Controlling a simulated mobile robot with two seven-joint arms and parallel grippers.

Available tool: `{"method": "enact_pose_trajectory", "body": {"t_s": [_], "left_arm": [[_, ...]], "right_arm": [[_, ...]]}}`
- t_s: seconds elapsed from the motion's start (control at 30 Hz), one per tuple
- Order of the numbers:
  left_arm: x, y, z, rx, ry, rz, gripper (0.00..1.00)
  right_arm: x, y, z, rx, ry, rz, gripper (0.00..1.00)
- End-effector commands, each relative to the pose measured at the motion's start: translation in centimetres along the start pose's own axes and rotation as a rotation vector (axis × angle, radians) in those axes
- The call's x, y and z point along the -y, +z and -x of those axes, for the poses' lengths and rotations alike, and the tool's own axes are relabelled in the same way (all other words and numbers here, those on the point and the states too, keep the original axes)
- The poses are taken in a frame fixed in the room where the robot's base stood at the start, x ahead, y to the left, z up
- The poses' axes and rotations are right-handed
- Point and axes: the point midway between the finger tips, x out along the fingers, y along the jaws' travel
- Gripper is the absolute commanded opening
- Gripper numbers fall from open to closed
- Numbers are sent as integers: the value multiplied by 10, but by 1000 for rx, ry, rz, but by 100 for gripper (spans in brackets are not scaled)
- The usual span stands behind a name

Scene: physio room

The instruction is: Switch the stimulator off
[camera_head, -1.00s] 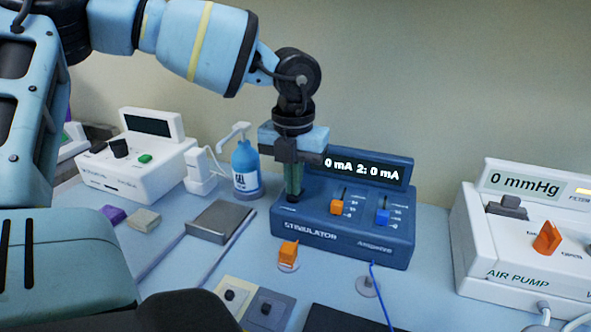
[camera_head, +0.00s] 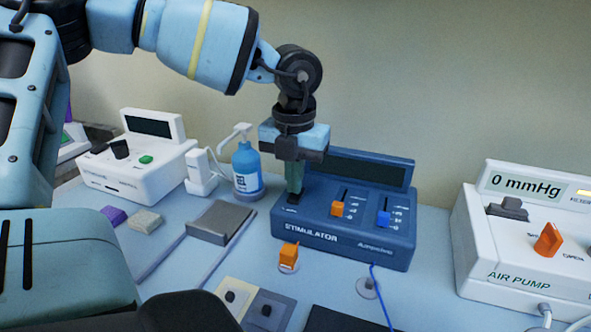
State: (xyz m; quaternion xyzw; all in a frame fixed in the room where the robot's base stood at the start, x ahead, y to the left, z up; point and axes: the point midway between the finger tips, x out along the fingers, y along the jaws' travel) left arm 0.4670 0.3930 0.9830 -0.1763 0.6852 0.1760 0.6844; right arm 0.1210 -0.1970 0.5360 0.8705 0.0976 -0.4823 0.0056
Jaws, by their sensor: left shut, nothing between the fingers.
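The stimulator (camera_head: 330,238) is a dark blue box with a raised display (camera_head: 366,172) at its back. The display is dark, with no reading. An orange slider (camera_head: 337,209) and a blue slider (camera_head: 383,218) sit on its top panel. A small black switch (camera_head: 292,198) is at the left of the panel. My left gripper (camera_head: 295,186) points down with its fingers shut and empty, just above the black switch. I cannot tell whether the fingertips touch it. My right gripper is not in view.
A white air pump (camera_head: 500,265) reading 0 mmHg stands at the right. A blue gel bottle (camera_head: 246,166) and a white device (camera_head: 135,172) stand at the left.

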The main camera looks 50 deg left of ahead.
Motion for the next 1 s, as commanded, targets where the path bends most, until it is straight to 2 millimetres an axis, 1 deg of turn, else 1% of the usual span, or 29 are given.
{"method": "enact_pose_trajectory", "body": {"t_s": [0.03, 0.1, 0.7, 0.8, 1.0], "left_arm": [[0, 0, 6, 2, -1, 0, 0], [0, 0, 11, 2, -1, 0, 0], [0, 0, 52, 3, 0, 0, 0], [0, 0, 56, 2, -1, 0, 0], [0, 0, 56, 1, 0, 0, 0]], "right_arm": [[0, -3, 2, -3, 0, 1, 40], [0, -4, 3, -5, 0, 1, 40], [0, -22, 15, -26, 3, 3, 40], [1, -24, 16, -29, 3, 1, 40], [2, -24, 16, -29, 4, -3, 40]]}}
